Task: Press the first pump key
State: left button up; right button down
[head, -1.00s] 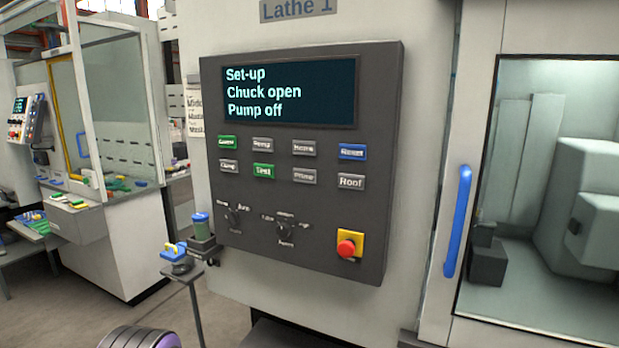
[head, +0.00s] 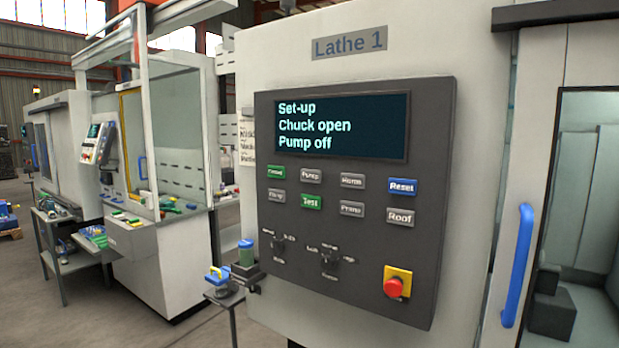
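The dark grey control panel (head: 360,240) is on the front of the machine labelled Lathe 1 (head: 349,42). Its screen (head: 340,126) reads "Set-up, Chuck open, Pump off". Below it are two rows of keys. A grey key that appears to read "Pump" (head: 311,176) is second from the left in the top row. A grey key (head: 352,209), with a blurred label like "Prime", is third in the lower row. Green keys (head: 311,202), a blue Reset key (head: 402,187) and a grey Roof key (head: 400,217) are nearby. Neither of my grippers is in view.
Two rotary knobs (head: 331,257) and a red emergency stop (head: 393,288) are low on the panel. A blue door handle (head: 518,265) stands to the right. A small stand with a blue-yellow item (head: 218,277) is left of the panel. Open floor lies at lower left.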

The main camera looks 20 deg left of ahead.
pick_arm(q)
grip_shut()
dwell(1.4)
